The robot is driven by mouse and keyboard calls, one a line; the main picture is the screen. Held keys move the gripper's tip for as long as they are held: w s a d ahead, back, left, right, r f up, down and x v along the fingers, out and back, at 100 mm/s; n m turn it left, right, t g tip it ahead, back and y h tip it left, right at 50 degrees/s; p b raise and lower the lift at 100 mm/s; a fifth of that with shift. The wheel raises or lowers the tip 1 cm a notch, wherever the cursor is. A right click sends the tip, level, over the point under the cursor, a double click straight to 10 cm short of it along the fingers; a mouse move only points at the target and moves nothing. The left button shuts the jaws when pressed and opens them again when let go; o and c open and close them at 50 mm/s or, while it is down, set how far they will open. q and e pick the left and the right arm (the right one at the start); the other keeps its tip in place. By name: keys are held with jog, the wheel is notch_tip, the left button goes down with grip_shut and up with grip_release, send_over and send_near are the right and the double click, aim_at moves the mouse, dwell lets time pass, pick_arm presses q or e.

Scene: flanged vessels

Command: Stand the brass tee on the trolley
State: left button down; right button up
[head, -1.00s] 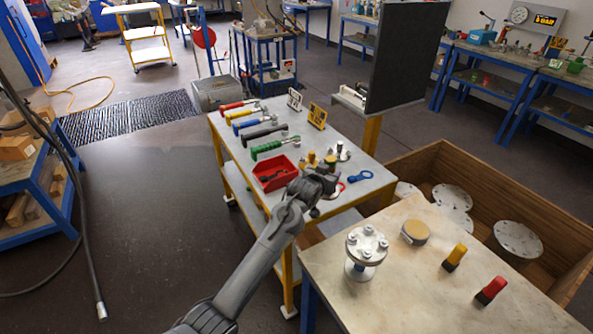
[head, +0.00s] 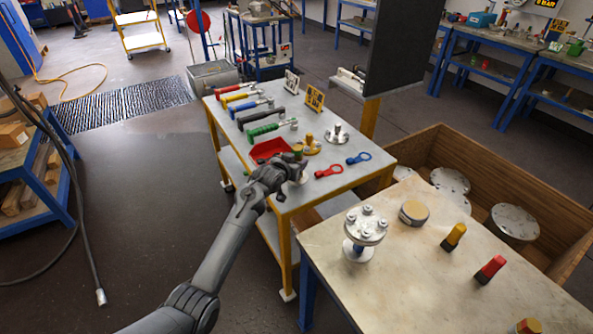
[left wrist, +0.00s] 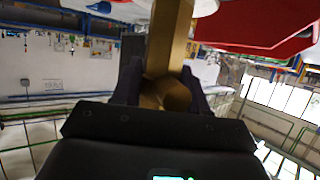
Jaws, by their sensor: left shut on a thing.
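The brass tee (left wrist: 172,40) is between the fingers of my left gripper (left wrist: 170,92) in the left wrist view, with a rounded brass part close to the palm. In the head view my left gripper (head: 280,173) is over the near left part of the trolley (head: 342,179), by the red tray. It mostly hides the tee there, and I cannot tell whether the tee touches the trolley top. My right gripper is not in view.
The red tray (head: 268,149) is close to the gripper. Several hammers, a brass-topped yellow flange (head: 308,146), a white flange (head: 337,134), a red wrench (head: 328,171) and a blue wrench (head: 359,158) lie on the trolley. The bench (head: 390,255) stands at the right.

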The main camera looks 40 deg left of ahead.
pick_arm(q)
jog(key=shift+f+b, duration=0.35)
jog(key=shift+f, duration=1)
jog(key=shift+f, duration=0.1)
jog(key=c, duration=1)
grip_release()
jog(key=shift+f, duration=0.3)
jog(key=o, duration=0.4)
jog(key=shift+r, duration=0.1)
